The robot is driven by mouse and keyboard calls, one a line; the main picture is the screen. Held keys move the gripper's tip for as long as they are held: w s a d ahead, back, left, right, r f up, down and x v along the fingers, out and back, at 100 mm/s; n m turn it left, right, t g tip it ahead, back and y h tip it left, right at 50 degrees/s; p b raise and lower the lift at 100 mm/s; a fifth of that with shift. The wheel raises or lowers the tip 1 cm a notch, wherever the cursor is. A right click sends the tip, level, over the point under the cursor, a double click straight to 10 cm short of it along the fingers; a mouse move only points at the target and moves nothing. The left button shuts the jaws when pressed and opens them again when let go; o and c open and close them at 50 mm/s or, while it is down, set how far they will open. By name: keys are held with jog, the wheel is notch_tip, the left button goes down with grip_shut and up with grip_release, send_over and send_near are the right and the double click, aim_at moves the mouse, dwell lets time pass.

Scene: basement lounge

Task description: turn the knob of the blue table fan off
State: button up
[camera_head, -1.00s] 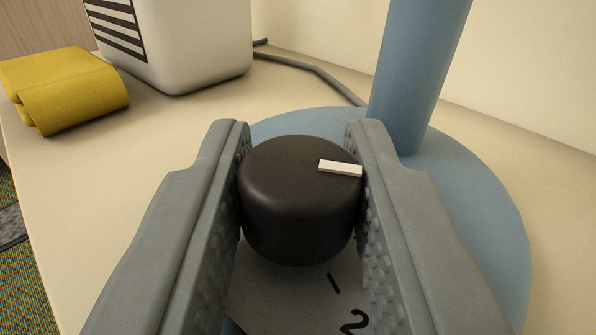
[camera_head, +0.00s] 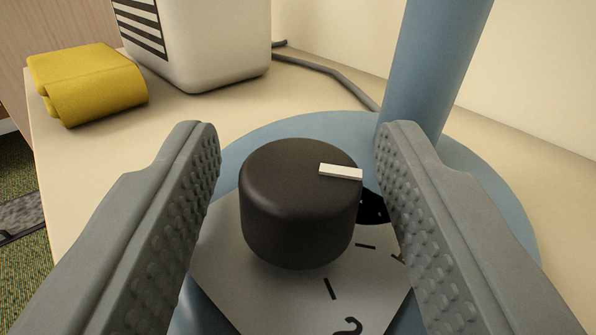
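The fan's black knob (camera_head: 298,208) stands in the middle of the view on a light grey dial plate (camera_head: 285,295). Its white pointer bar (camera_head: 341,172) points to the right, toward a dark round spot (camera_head: 372,207) on the plate, partly hidden by the knob. A tick and a "2" show on the near side of the plate. The blue fan base (camera_head: 480,190) and post (camera_head: 432,70) are behind it. My gripper (camera_head: 298,165) is open, its fingers on both sides of the knob with a visible gap at each side.
A white box-like object with black stripes (camera_head: 205,45) and a folded yellow cloth (camera_head: 88,82) are at the back left of the cream tabletop (camera_head: 90,170). A grey cord (camera_head: 330,72) runs behind the fan. The table's edge is at the left.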

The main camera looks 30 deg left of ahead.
jog(key=v, duration=1.7)
jog(key=shift+d, duration=0.15)
jog(key=shift+s+f, duration=0.1)
jog(key=shift+s, duration=0.05)
